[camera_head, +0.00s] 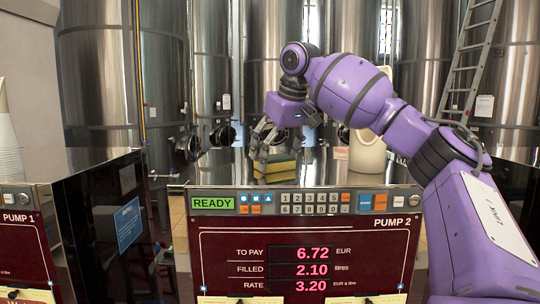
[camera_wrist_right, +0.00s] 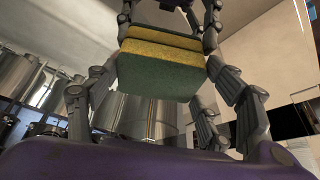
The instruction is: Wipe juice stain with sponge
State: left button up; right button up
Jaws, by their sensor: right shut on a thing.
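My right gripper (camera_head: 268,142) reaches in from the right and points down over the metal top of Pump 2 (camera_head: 320,172). It is shut on a yellow and green sponge (camera_head: 281,170), low at the pump top; I cannot tell whether the sponge touches the surface. In the right wrist view the sponge (camera_wrist_right: 160,76) sits between the fingers of the gripper (camera_wrist_right: 165,45), its dark green face and yellow layer showing. I cannot make out a juice stain clearly on the reflective top. My left gripper is out of view.
A pale jug (camera_head: 367,153) stands on the pump top right of the sponge, partly behind my right arm. Pump 1 (camera_head: 25,245) is at the left, with white cups (camera_head: 9,140) above it. Tall steel tanks (camera_head: 100,75) and a ladder (camera_head: 470,60) stand behind.

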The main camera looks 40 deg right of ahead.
aim_at(299, 168)
jog(key=shift+s+d, duration=1)
jog(key=shift+d, duration=0.25)
jog(key=shift+s+d, duration=1)
jog(key=shift+d, duration=0.2)
jog(key=shift+f, duration=0.15)
jog(key=shift+w+a, duration=1.45)
jog(key=shift+a, duration=0.25)
jog(key=shift+w+a, duration=1.2)
jog(key=shift+a, duration=0.25)
jog(key=shift+w+d, duration=0.65)
jog(key=shift+w, duration=0.15)
jog(key=shift+s+d, duration=1.35)
jog(key=shift+d, duration=0.2)
jog(key=shift+s+d, duration=1.3)
jog(key=shift+d, duration=0.25)
jog(key=shift+c, duration=0.4)
jog(key=shift+w+a, duration=0.1)
